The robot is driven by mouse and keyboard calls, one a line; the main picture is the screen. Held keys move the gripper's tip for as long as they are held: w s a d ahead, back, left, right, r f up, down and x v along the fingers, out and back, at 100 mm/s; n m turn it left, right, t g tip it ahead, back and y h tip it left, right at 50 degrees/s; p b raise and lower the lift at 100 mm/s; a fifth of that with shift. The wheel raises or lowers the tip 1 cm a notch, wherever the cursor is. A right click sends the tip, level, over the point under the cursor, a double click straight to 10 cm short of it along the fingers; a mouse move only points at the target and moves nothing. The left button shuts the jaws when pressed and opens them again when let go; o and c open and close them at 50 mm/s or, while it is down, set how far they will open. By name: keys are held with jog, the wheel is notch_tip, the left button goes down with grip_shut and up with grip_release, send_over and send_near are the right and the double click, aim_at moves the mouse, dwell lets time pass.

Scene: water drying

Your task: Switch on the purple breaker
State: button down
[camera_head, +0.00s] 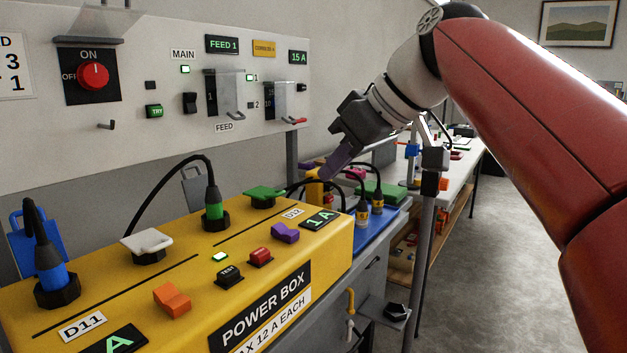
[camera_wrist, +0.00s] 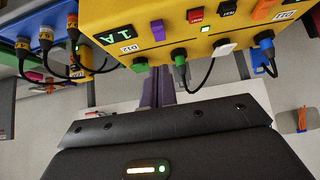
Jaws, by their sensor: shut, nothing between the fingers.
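The purple breaker (camera_head: 285,232) is a small rocker on top of the yellow power box (camera_head: 330,235), near its right end, beside the D12 label and a green "1A" display (camera_head: 319,220). In the wrist view the purple breaker (camera_wrist: 158,30) is near the top middle. I cannot tell its switch position. My gripper (camera_head: 328,174) is shut and empty, its fingers pointing down and left. In the head view it appears above and to the right of the breaker, apart from it. In the wrist view the gripper fingers (camera_wrist: 157,75) end below the breaker in the picture.
The box also carries an orange rocker (camera_head: 172,299), a red button (camera_head: 261,257), a black TEST button (camera_head: 230,274), and blue and green plugs with cables. A white wall panel (camera_head: 150,65) with switches stands behind. A blue box (camera_head: 372,235) with yellow plugs is to the right.

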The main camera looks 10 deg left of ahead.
jog(key=shift+v, duration=1.45)
jog(key=shift+s+d+f, duration=0.15)
jog(key=s+d+f+m+h, duration=0.2)
jog(key=s+d+f+m, duration=0.2)
jog(key=d+f, duration=0.3)
jog(key=s+d+f+m+t+h, duration=0.1)
jog(key=s+d+f+m+h, duration=0.2)
jog(key=f, duration=1.2)
jog(key=s+d+f+m+t+h, duration=0.1)
jog(key=s+d+f+m+h, duration=0.1)
jog(key=s+d+f+m, duration=0.4)
jog(key=s+d+f, duration=0.2)
jog(key=d+f, duration=0.3)
jog(key=shift+h, duration=0.4)
